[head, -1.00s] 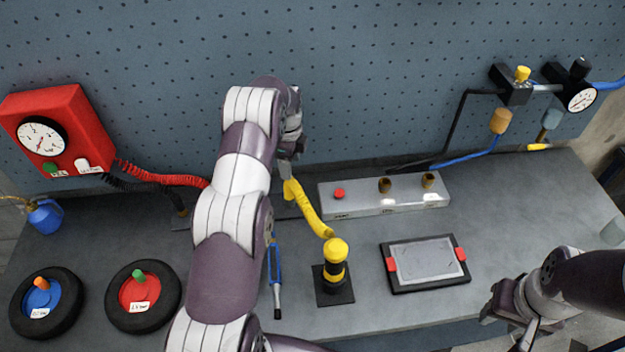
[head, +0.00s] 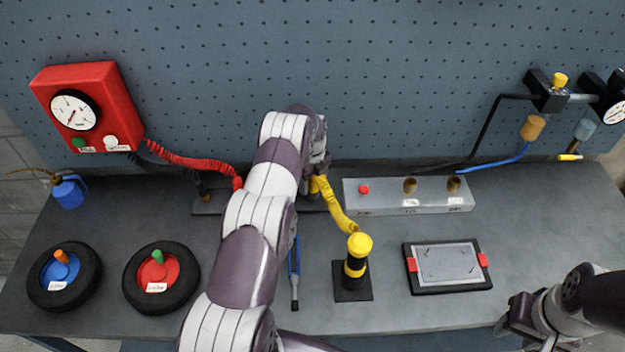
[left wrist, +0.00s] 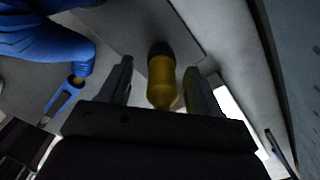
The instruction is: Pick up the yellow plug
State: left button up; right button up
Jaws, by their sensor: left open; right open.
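In the left wrist view the yellow plug (left wrist: 161,82), a rounded yellow cylinder with a dark far end, lies between the two fingers of my left gripper (left wrist: 160,76). The fingers are open, one on each side, and I see a gap to each. A yellow coiled hose (head: 337,203) runs from behind that wrist to a yellow-and-black post (head: 356,268). My right gripper (head: 514,322) is open and empty, low at the right by the bench's front edge.
A grey box (head: 385,198) with a red button stands just right of my left wrist. A red gauge box (head: 105,90) hangs on the pegboard. Two wheels (head: 92,278) (head: 189,285) lie at left; a framed tray (head: 447,291) lies at right. A blue tool shows beside my forearm.

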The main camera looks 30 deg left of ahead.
pick_arm(q)
jog(key=shift+w+d+f, duration=0.1)
jog(key=shift+w+d, duration=0.05)
jog(key=shift+w, duration=0.05)
jog(key=shift+s, duration=0.15)
grip_shut()
jog(key=shift+r+b, duration=0.65)
jog(key=shift+r, duration=0.05)
jog(key=r+b, duration=0.1)
jog(key=r, duration=0.1)
jog(key=shift+d+r+b, duration=0.2)
jog(key=shift+r+b, duration=0.15)
jog(key=shift+r, duration=0.05)
jog(key=s+d+r+p, duration=0.1)
jog(key=d+r, duration=1)
jog(key=shift+s+r, duration=0.3)
jog(key=shift+r, duration=0.1)
